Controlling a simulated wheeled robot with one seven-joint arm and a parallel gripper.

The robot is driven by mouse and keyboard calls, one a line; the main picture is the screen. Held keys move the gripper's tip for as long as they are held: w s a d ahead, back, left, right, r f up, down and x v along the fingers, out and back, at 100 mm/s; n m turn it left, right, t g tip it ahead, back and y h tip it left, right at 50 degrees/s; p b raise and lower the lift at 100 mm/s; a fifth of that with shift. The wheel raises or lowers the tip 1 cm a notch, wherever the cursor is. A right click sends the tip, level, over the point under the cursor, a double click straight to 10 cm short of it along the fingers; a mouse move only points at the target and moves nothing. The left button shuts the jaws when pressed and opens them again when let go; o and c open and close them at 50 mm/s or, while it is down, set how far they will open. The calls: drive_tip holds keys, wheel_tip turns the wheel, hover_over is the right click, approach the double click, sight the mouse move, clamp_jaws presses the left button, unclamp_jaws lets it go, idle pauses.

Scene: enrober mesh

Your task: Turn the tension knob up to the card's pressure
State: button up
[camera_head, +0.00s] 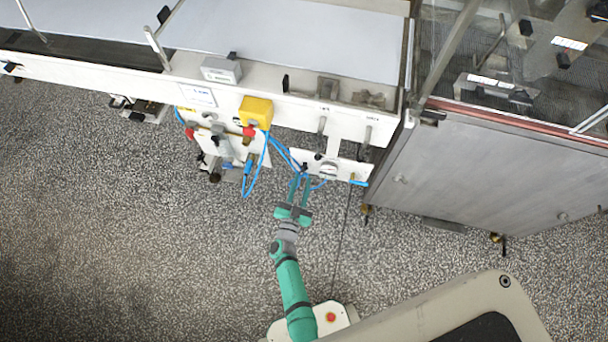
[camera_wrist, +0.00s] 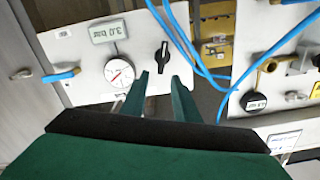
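The black tension knob (camera_wrist: 162,55) sits on a white panel (camera_wrist: 84,78) in the wrist view, its pointer bar close to upright in the picture. A round white gauge (camera_wrist: 120,72) with a red needle is left of the knob. A card (camera_wrist: 109,31) above the gauge reads 3.0 bar, upside down in this view. My gripper (camera_wrist: 160,76) is open and empty. Its two green fingers point toward the knob, with a gap between them and the tips just below it in the picture. In the head view my gripper (camera_head: 301,178) is at the panel's front; the knob is not clear there.
Blue hoses (camera_wrist: 188,45) run close to the right of the knob. Another panel (camera_wrist: 240,98) with a brass valve and fittings is at the right. In the head view, a yellow box (camera_head: 256,111) is above the hoses, and the speckled floor (camera_head: 120,220) is open.

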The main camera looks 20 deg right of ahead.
drive_tip(key=v, duration=0.6)
idle(0.5)
drive_tip(key=s+a+r+n+t+y, duration=0.2)
drive_tip(key=s+a+r+n+y, duration=0.5)
drive_tip(key=s+r, duration=0.55)
drive_tip(key=s+a+r+n+g+y, duration=0.1)
drive_tip(key=s+a+r, duration=0.1)
drive_tip(key=s+r, duration=0.4)
drive_tip(key=s+a+r+n+y, duration=0.2)
drive_tip(key=s+r, duration=0.5)
drive_tip(key=r, duration=0.3)
drive_tip(key=shift+a+g, duration=0.3)
drive_tip(key=shift+g, duration=0.1)
drive_tip(key=shift+s, duration=0.25)
drive_tip(key=shift+o, duration=0.4)
drive_tip(key=shift+w, duration=0.15)
idle(1.3)
drive_tip(key=shift+a+n, duration=0.2)
drive_tip(key=shift+n, duration=0.1)
